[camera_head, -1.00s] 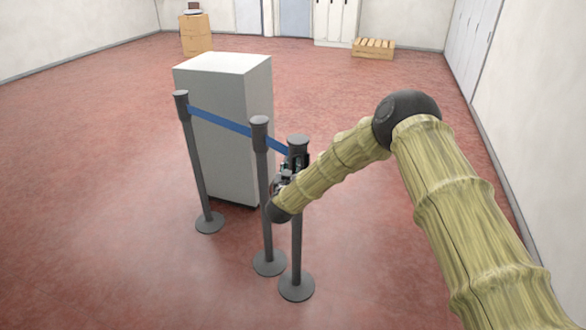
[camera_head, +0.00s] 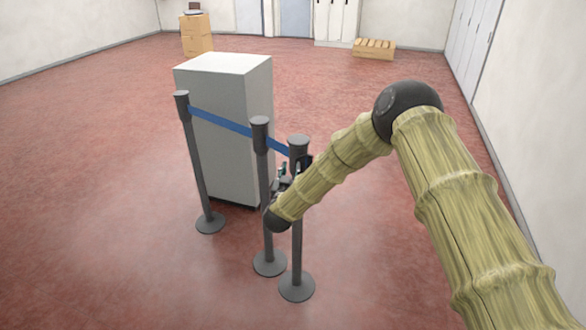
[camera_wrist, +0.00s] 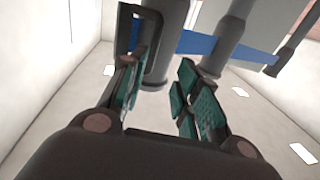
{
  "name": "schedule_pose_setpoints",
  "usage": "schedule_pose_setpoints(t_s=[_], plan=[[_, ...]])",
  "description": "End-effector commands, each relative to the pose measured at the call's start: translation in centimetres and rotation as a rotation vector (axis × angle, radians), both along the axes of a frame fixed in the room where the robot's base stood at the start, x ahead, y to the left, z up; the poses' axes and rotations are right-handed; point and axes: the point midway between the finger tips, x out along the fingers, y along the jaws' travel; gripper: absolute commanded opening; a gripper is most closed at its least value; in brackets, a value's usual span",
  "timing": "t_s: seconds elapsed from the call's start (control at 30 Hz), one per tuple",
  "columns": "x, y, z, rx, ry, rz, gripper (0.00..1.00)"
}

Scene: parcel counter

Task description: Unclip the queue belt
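The blue queue belt (camera_head: 222,122) runs from the left post (camera_head: 196,165) past the middle post (camera_head: 260,135) to the near right post (camera_head: 297,235). My gripper (camera_head: 283,176) is just below the belt's right end, beside the top of the near right post. In the wrist view the picture is upside down. There my gripper (camera_wrist: 160,96) is open, its teal-padded fingers apart with a clear gap. A dark rectangular loop (camera_wrist: 155,80) stands by the left finger, in front of the near post and the belt (camera_wrist: 185,43); I cannot tell whether they touch.
A tall grey-white cabinet (camera_head: 225,80) stands right behind the belt. Cardboard boxes (camera_head: 196,40) and a wooden crate (camera_head: 373,49) are at the back. A wall is on the right. The red floor (camera_head: 90,200) at left is clear.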

Motion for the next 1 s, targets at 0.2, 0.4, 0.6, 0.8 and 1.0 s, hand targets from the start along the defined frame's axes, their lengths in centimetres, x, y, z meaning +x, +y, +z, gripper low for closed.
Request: schedule_pose_setpoints(t_s=[0.2,0.4,0.6,0.8,1.0], plan=[[-4.2,0.6,-0.6,-0.002,0.008,0.002,0.32],[-6.6,0.9,-0.8,-0.001,0.011,0.000,0.32],[-7.6,1.0,-0.8,-0.001,0.011,-0.001,0.32],[-7.7,1.0,-0.9,-0.001,0.011,-0.001,0.32],[-7.7,1.0,-0.9,-0.001,0.012,-0.001,0.32]])
